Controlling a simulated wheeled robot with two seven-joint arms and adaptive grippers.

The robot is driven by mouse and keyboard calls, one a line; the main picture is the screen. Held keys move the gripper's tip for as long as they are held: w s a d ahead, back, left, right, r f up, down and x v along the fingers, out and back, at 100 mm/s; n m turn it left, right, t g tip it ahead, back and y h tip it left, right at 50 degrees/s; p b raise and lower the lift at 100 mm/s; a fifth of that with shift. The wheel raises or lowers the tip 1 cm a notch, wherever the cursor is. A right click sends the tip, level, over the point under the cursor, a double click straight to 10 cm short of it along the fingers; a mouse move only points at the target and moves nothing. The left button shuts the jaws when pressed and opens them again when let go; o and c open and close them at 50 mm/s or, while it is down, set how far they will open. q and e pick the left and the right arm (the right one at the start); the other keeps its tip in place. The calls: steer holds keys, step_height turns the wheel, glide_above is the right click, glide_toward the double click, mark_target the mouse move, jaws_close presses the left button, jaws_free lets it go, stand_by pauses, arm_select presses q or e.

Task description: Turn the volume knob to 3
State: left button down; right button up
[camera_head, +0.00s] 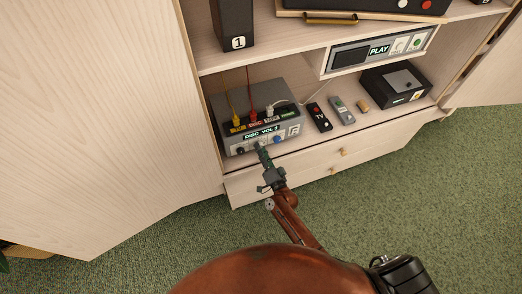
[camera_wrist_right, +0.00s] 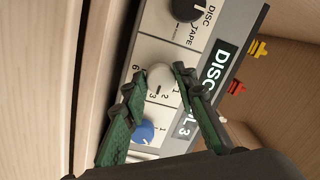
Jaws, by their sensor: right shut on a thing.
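The grey amplifier box (camera_head: 262,112) stands on the cabinet's lower shelf, its front panel facing me. Its lit display (camera_head: 262,132) starts with "DISC VOL"; in the wrist view the display (camera_wrist_right: 216,75) ends in a 3. The pale volume knob (camera_wrist_right: 161,82) sits below the display, with printed numbers around it, 1, 2, 3 and 6 among those showing. My right gripper (camera_head: 262,154) reaches the panel, and its green fingers are shut on this knob, one on each side, also in the wrist view (camera_wrist_right: 159,74). The fingers cover part of the dial. My left gripper is not in view.
A black disc/tape knob (camera_wrist_right: 187,9) and a blue knob (camera_wrist_right: 143,132) flank the volume knob closely. Coloured plugs with cables rise from the box top. Remotes (camera_head: 320,117) and a black box (camera_head: 397,82) stand to the right. A drawer front (camera_head: 300,172) lies below.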

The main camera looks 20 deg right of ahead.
steer(key=o, duration=1.2)
steer(key=shift+c, duration=0.2)
steer(key=s+d, duration=0.1)
steer(key=s, duration=1.1)
steer(key=shift+f, duration=0.2)
steer(key=shift+d, duration=0.1)
